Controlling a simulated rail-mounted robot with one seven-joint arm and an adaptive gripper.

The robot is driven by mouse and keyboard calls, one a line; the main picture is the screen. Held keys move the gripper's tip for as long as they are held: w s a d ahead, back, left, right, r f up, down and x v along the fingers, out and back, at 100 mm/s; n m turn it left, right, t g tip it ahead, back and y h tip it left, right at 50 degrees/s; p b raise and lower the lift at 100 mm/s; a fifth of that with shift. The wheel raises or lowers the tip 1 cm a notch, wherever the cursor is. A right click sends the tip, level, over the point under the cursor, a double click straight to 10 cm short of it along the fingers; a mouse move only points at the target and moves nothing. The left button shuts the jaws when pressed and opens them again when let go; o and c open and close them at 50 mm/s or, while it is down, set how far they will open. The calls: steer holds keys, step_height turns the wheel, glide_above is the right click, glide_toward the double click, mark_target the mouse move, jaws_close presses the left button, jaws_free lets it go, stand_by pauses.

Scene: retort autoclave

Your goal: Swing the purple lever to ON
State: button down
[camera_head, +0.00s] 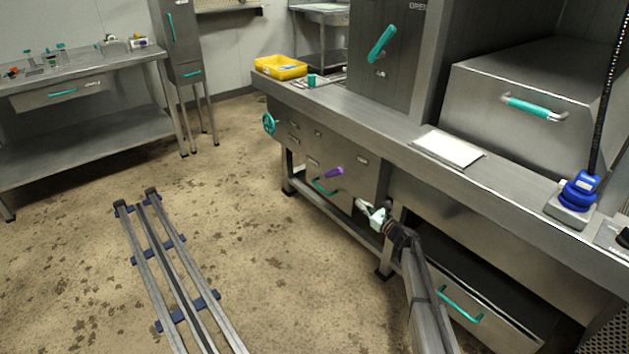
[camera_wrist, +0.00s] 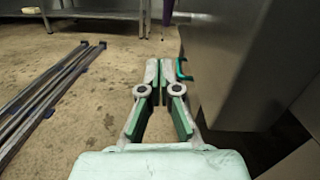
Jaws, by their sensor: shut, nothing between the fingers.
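The purple lever (camera_head: 334,172) sits on the front panel of the steel cabinet in the head view, sticking out over a teal drawer handle (camera_head: 323,187). A small purple piece, probably the same lever (camera_wrist: 168,12), shows at the top of the wrist view. My gripper (camera_head: 361,204) is in front of the cabinet, to the right of the lever and lower in the picture, apart from it. In the wrist view my gripper (camera_wrist: 153,66) has its fingers together and empty. The ON marking is too small to read.
The cabinet front (camera_wrist: 225,65) stands close on the right in the wrist view, with the teal handle (camera_wrist: 181,69) just beyond my fingertips. A teal wheel (camera_head: 268,124) is farther left. Open floor (camera_head: 235,225) lies left of my gripper, and floor rails (camera_head: 165,260) beyond.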

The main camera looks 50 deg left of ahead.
steer(key=shift+w+d+r+m+t, duration=0.2)
steer(key=shift+w+d+m+t, duration=0.2)
steer(key=shift+m, duration=0.5)
steer(key=shift+d, duration=0.1)
steer(key=shift+a, duration=0.2)
steer(key=b, duration=0.1)
glide_toward(333, 173)
step_height(333, 173, down, 4)
steer(key=w+a, duration=0.1)
steer(key=a, duration=0.1)
steer(key=a+r, duration=0.1)
steer(key=r, duration=0.1)
steer(key=a+r+b, duration=0.1)
steer(key=shift+w+a+r, duration=0.3)
steer(key=shift+a, duration=0.05)
steer(key=shift+r, duration=0.1)
